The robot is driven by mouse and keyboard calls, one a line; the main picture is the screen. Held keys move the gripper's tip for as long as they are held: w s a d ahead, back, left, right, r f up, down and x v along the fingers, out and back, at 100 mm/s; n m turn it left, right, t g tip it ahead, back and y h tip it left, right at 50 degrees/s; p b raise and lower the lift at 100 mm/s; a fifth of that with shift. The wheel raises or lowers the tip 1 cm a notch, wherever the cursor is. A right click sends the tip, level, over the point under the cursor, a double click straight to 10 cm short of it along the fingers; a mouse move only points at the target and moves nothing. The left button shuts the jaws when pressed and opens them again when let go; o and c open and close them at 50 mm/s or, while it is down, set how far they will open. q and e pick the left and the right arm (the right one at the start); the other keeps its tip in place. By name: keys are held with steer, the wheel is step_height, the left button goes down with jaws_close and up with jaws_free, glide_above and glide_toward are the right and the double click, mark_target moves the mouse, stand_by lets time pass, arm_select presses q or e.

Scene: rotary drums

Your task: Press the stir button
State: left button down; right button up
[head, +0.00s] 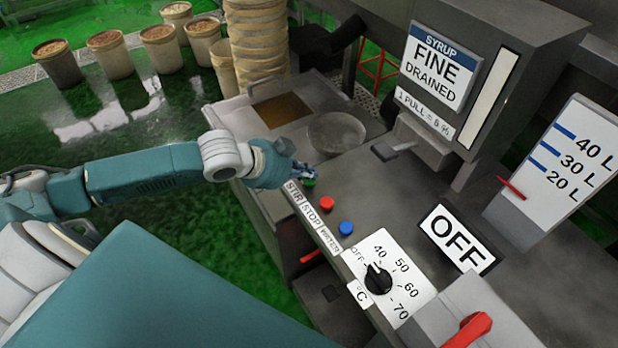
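The green stir button (309,183) sits on the grey console top, above the STIR label (293,192). My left gripper (304,174) is right at the button and partly covers it. Whether the fingertips touch the button or hover just over it cannot be told. The fingers are small and dark here, so their opening is unclear. My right gripper is not in the head view.
Beside it are the red stop button (327,204) and the blue water button (346,228). A temperature knob (378,279) and an OFF sign (457,239) are nearer. A round metal bowl (337,133) lies behind my gripper. Stacked tubs (257,40) stand at the back.

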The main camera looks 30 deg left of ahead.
mark_target(308, 182)
arm_select(q)
steer(key=shift+f, duration=0.65)
stand_by(0.8)
steer(key=shift+r, duration=0.15)
steer(key=shift+r+p, duration=0.95)
steer(key=shift+p, duration=0.05)
step_height(308, 182, up, 5)
steer(key=p, duration=0.5)
steer(key=shift+f, duration=0.1)
stand_by(0.5)
